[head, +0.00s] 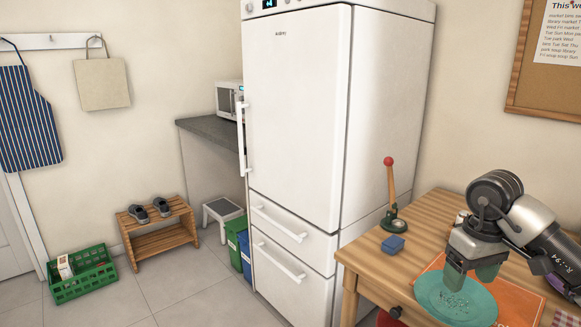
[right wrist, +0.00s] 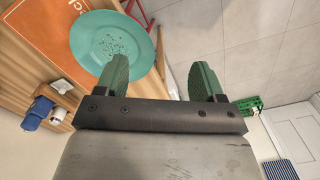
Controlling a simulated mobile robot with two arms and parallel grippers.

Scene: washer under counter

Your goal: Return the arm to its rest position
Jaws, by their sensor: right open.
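My right gripper (head: 471,274) is at the right of the head view, over the wooden table. Its green fingers are apart, with nothing held between them; it also shows in the right wrist view (right wrist: 158,76). A teal plate (head: 440,301) with dark specks lies below the fingers, on an orange sheet or book (head: 518,298). In the right wrist view the plate (right wrist: 105,38) is behind the left finger, and the right finger is seen against the floor. Whether the fingers touch the plate is unclear. My left gripper is not in view.
A green crate (head: 82,273) and shoe bench (head: 160,240) are at far left; floor between is clear.

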